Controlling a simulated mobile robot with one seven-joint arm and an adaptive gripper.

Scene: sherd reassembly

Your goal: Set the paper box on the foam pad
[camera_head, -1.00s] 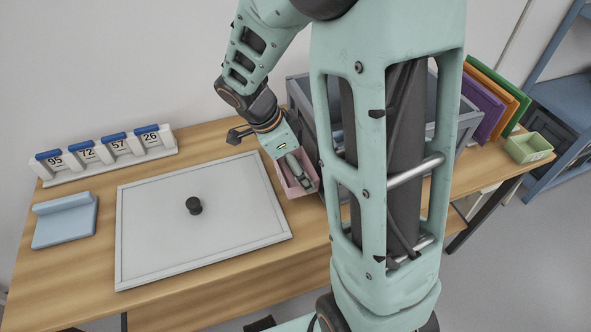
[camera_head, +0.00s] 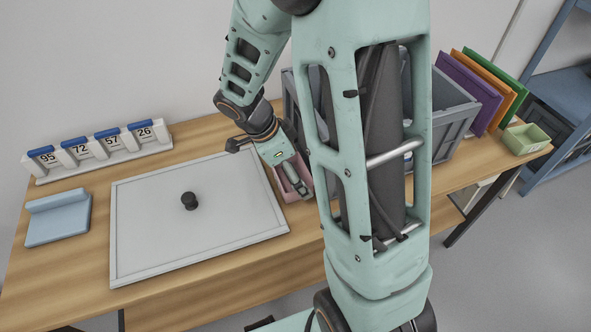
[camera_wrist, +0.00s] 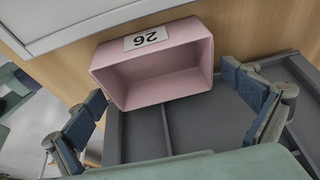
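A small pink box labelled 26, which I take as the paper box (camera_head: 304,177), stands on the table between the grey board and the grey crate. The wrist view shows this box (camera_wrist: 162,73) open and empty inside. My gripper (camera_head: 296,184) is over the box in the head view and hides part of it. In the wrist view my gripper (camera_wrist: 165,85) has its fingers spread wide, one on each side of the box, with no clear contact. A light blue pad with a raised back edge, likely the foam pad (camera_head: 58,222), lies bare at the table's left.
A grey framed board (camera_head: 150,235) with a black knob (camera_head: 189,201) fills the table's middle. Number stands (camera_head: 97,152) line the back. A grey crate (camera_head: 455,125), coloured panels (camera_head: 470,88) and a green bin (camera_head: 526,139) are at the right.

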